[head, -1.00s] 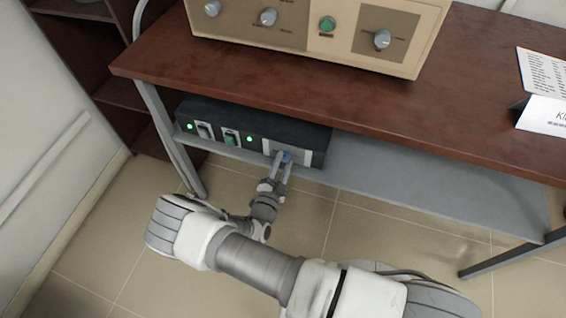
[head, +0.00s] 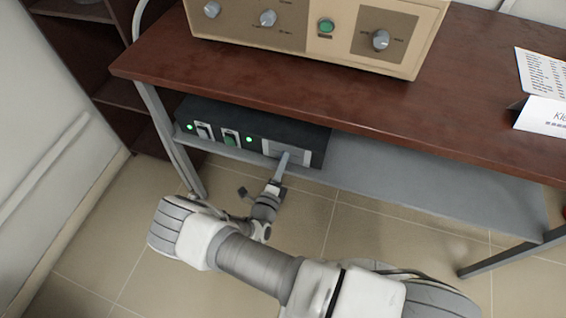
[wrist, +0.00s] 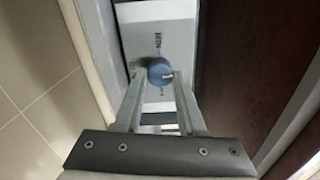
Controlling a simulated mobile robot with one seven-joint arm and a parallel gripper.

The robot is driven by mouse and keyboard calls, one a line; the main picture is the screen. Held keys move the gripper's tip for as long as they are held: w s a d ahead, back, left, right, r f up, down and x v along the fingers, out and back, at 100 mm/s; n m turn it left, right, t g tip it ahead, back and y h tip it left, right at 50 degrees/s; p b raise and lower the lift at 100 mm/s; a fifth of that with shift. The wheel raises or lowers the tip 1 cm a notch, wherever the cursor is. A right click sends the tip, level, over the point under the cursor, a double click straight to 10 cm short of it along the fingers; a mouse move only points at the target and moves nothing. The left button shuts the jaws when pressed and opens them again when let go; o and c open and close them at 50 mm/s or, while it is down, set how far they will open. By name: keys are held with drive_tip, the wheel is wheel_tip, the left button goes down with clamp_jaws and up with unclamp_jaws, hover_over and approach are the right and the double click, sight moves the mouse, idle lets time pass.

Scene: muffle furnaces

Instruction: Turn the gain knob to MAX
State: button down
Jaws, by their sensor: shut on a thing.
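The knob is a small blue round cap with a pale mark (wrist: 160,72), set on a light panel with dark lettering too small to read surely. My gripper (wrist: 159,78) has its two fingers closed on either side of the knob, gripping it. In the head view my gripper (head: 285,158) reaches the light panel (head: 304,157) at the right end of the black unit (head: 245,124). There its fingers line up one behind the other and hide the knob.
The black unit sits on a grey lower shelf (head: 420,190) under the brown tabletop (head: 470,110). It carries green lights and two switches (head: 230,138). A beige furnace panel with knobs (head: 330,20) and a white card (head: 542,115) stand above.

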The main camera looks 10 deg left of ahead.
drive_tip(key=shift+a+f+m+p, duration=0.15)
drive_tip(key=shift+m+p, duration=0.55)
drive_tip(key=shift+m, duration=3.85)
drive_tip(key=shift+a+m+p, duration=0.1)
drive_tip(key=shift+m+p, duration=0.55)
drive_tip(key=shift+m, duration=3.9)
drive_tip(key=c, duration=0.5)
unclamp_jaws()
drive_tip(key=s+a+p, duration=0.1)
drive_tip(key=s, duration=1.6)
drive_tip(key=shift+s+a, duration=0.15)
drive_tip(key=shift+s, duration=0.05)
